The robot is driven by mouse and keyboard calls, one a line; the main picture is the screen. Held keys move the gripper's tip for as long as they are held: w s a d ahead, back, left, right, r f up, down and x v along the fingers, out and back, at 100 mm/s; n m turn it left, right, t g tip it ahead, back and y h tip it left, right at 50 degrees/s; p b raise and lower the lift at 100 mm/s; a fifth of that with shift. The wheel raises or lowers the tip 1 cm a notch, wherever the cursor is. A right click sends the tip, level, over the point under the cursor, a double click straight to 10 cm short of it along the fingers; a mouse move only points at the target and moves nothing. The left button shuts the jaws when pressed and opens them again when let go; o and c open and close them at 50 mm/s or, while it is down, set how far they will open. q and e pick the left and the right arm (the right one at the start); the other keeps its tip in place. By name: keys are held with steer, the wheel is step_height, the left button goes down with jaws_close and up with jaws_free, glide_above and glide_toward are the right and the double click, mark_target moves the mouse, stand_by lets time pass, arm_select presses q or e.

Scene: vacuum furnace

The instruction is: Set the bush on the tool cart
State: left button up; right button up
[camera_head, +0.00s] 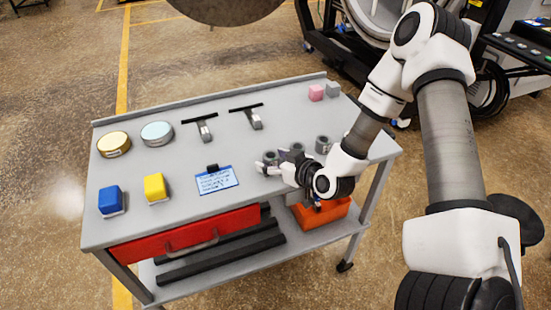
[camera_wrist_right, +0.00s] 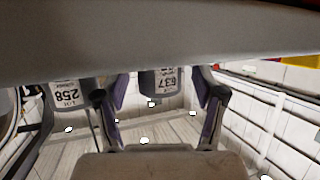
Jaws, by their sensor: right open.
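Grey hollow bushes stand on the grey tool cart (camera_head: 235,125), near its right end in the head view. One bush (camera_head: 269,157) is at my right gripper (camera_head: 273,162), and another bush (camera_head: 322,144) stands further right. A third grey one (camera_head: 297,148) shows just behind the gripper. In the right wrist view, a bush labelled 637 (camera_wrist_right: 165,82) shows between the two open purple-padded fingers, with no clear contact. A bush labelled 258 (camera_wrist_right: 72,95) is outside the left finger. A grey band hides the upper parts of both bushes. My left gripper is out of view.
An orange bin (camera_head: 320,214) sits below. The cart's middle has free room.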

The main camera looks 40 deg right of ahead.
mark_target(276, 159)
steer(key=v, duration=0.2)
steer(key=p+v, duration=0.1)
steer(key=v, duration=0.1)
steer(key=p+v, duration=0.1)
steer(key=v, duration=0.2)
steer(key=shift+w+r, duration=0.2)
steer(key=shift+r, duration=0.1)
steer(key=s+a+f+m+g+p, duration=0.1)
steer(key=s+a+f+g+p, duration=0.2)
steer(key=s+a+f+g, duration=0.2)
steer(key=s+a+f+g+h+p, duration=0.1)
steer(key=s+a+f+g+p, duration=0.2)
steer(key=s, duration=1.4)
step_height(276, 159, down, 9)
steer(key=a+g, duration=0.2)
steer(key=g, duration=0.3)
steer(key=shift+r+m+g, duration=0.2)
steer(key=shift+m+g, duration=0.1)
steer(key=shift+m, duration=0.1)
steer(key=shift+a, duration=0.1)
